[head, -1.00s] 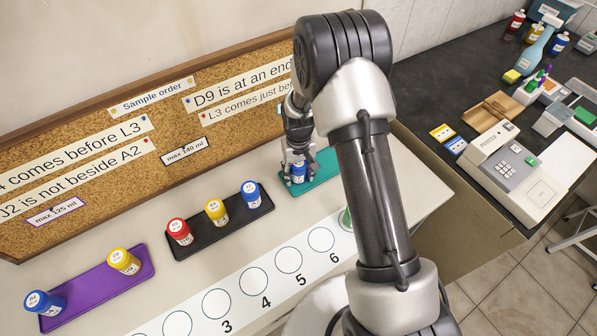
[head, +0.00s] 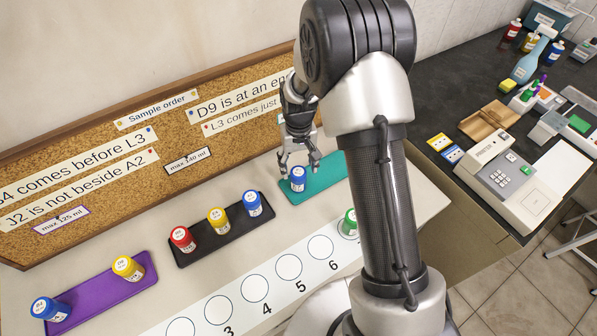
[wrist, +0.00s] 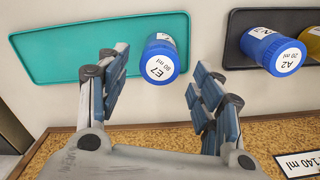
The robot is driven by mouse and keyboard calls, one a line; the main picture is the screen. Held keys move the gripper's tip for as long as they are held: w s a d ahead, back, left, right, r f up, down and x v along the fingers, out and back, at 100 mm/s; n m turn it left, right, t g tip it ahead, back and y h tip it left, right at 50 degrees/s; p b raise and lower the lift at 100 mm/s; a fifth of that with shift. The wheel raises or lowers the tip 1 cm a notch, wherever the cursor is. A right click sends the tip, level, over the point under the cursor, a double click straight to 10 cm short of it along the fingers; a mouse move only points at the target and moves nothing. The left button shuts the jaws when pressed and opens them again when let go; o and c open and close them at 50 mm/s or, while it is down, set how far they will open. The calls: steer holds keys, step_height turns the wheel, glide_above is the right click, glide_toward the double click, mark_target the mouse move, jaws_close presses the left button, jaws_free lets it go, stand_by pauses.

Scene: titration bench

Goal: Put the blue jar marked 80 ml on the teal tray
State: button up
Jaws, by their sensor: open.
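The blue jar marked E7, 80 ml (wrist: 160,58) stands on the teal tray (wrist: 60,46), near the tray's end closest to the black tray in the wrist view. In the head view the same blue jar (head: 298,179) stands upright at the left end of the teal tray (head: 322,184). My gripper (head: 299,166) is open just above and behind the jar. In the wrist view my gripper's fingers (wrist: 158,82) are spread wide on either side, clear of the jar.
A black tray (head: 228,240) left of the teal tray holds red, yellow and blue jars. A purple tray (head: 98,292) holds a blue and a yellow jar. A numbered strip (head: 236,293) lies in front, with a green jar (head: 349,222) on it. A cork board (head: 130,178) stands behind.

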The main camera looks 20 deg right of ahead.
step_height(320, 180, up, 4)
steer(key=shift+f+p, duration=0.25)
steer(key=shift+p, duration=0.05)
steer(key=s+r+t, duration=0.1)
steer(key=s+r, duration=0.4)
steer(key=r, duration=0.4)
steer(key=s+r+t, duration=0.1)
steer(key=s+r, duration=0.4)
steer(key=r, duration=0.5)
steer(key=s+r+t, duration=0.1)
steer(key=s+r, duration=0.2)
steer(key=s, duration=0.6)
steer(key=s+r+t, duration=0.1)
steer(key=s+r, duration=0.2)
steer(key=s, duration=0.6)
steer(key=shift+t, duration=0.3)
